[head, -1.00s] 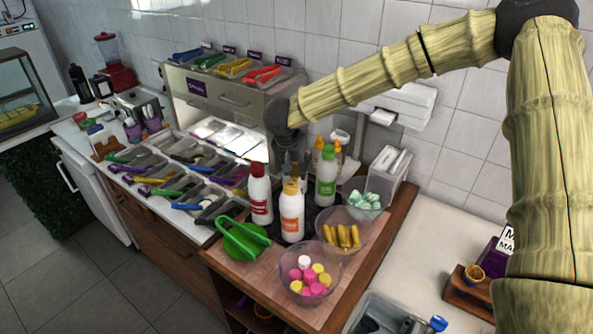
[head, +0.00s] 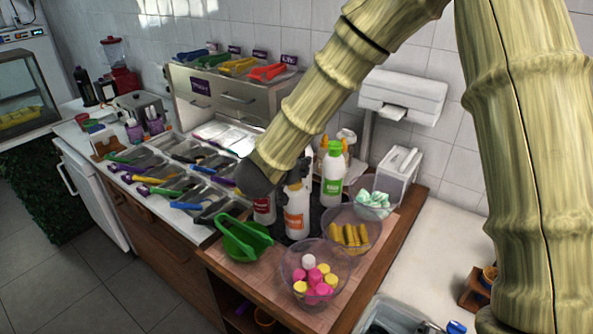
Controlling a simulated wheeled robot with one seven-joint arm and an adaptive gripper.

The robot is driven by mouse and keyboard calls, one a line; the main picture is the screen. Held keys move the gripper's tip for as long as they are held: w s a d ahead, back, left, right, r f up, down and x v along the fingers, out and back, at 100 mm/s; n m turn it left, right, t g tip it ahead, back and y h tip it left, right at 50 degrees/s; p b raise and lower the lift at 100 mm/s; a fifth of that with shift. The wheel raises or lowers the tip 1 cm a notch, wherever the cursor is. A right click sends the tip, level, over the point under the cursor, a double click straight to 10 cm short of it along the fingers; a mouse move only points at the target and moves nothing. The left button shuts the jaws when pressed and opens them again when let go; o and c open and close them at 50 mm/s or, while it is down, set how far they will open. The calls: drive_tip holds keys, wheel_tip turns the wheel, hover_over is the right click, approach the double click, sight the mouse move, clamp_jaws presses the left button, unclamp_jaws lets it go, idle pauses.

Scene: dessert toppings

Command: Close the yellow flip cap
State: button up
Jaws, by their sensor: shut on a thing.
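A white bottle with an orange label (head: 297,220) stands upright on the dark mat among the other bottles. Its yellow flip cap is hidden behind my gripper, so I cannot see whether it is open or shut. My gripper (head: 297,178) is at the top of this bottle, with its fingers shut around the cap area. The dark wrist end of my arm hides part of the fingers.
A red-label bottle (head: 264,209) stands close at left, partly covered by my arm. A green-capped bottle (head: 332,174) stands at right. Bowls of yellow pieces (head: 349,237) and pink and yellow sweets (head: 314,278), and a green scoop (head: 244,238), lie in front.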

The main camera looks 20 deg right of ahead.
drive_tip(key=shift+s+a+t+h+b, duration=0.1)
drive_tip(key=shift+s+t+h+b, duration=0.05)
drive_tip(key=shift+t+h+b, duration=0.2)
idle(1.2)
drive_tip(key=o, duration=1)
drive_tip(key=v, duration=1.2)
